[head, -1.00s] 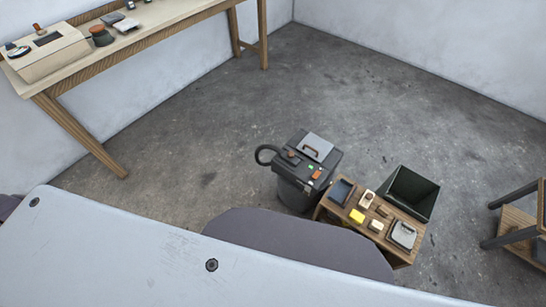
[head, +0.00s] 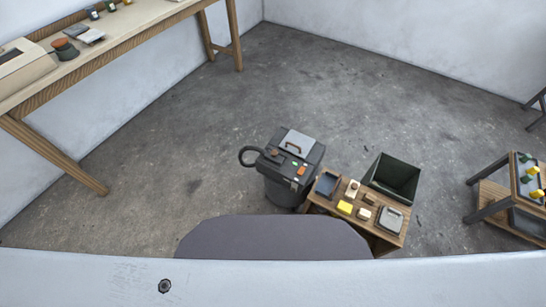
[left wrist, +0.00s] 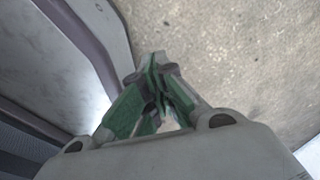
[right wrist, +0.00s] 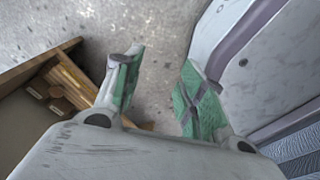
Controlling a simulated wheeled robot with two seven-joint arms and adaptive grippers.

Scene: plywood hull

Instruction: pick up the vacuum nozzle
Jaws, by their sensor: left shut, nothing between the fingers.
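A dark shop vacuum (head: 285,185) with a grey lid panel and brown handle stands on the floor in the head view. I cannot make out a separate nozzle in any view. My left gripper (left wrist: 156,68) is shut and empty over bare floor in the left wrist view. My right gripper (right wrist: 161,62) is open and empty over the floor in the right wrist view. Neither gripper shows in the head view, and both are apart from the vacuum.
A small wooden table (head: 384,228) with a yellow block and several small items stands right of the vacuum. A dark open bin (head: 392,176) is behind it. A long workbench (head: 95,60) runs along the left wall. A shelf stand (head: 493,200) is at right. The middle floor is clear.

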